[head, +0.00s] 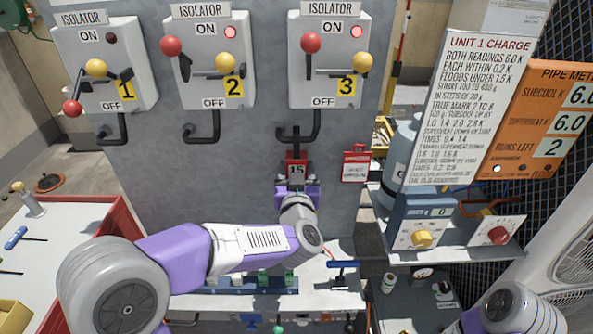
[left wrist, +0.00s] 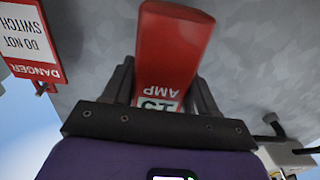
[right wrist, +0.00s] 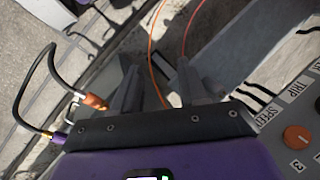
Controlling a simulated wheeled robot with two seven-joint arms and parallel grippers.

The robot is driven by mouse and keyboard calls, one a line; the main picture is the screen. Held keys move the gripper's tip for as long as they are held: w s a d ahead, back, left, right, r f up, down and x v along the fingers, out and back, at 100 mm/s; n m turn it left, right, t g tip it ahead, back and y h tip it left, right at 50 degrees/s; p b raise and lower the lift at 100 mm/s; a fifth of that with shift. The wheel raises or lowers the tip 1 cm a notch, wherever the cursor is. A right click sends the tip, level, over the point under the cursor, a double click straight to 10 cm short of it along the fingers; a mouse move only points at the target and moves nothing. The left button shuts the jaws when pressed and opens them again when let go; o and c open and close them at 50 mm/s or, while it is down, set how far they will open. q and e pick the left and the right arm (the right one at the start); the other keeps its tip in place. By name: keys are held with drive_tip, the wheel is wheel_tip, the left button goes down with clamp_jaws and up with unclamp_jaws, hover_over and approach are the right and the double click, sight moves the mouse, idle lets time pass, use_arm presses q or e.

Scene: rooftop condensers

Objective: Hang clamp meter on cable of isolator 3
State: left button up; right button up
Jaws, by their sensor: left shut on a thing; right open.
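The clamp meter (head: 296,171) is red, with a small display reading 15. My left gripper (head: 297,190) is shut on it and holds it upright, just below the black cable (head: 317,125) of isolator 3 (head: 328,75). The cable comes down from the box and hooks left at the meter's top; I cannot tell whether the jaws are around it. In the left wrist view the red meter (left wrist: 172,50) stands between the fingers, its AMP label upside down. My right gripper (right wrist: 158,85) is open and empty; its fingers are outside the head view.
Isolator 2 (head: 212,65) and isolator 1 (head: 105,65) hang to the left with similar cables. A red-and-white danger tag (head: 356,164) hangs right of the meter. A charge sign (head: 455,110) and a blue-grey scale box (head: 420,222) stand further right. A red-edged tray (head: 125,212) lies lower left.

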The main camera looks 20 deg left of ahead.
use_arm(q)
drive_tip(key=o, duration=1.4)
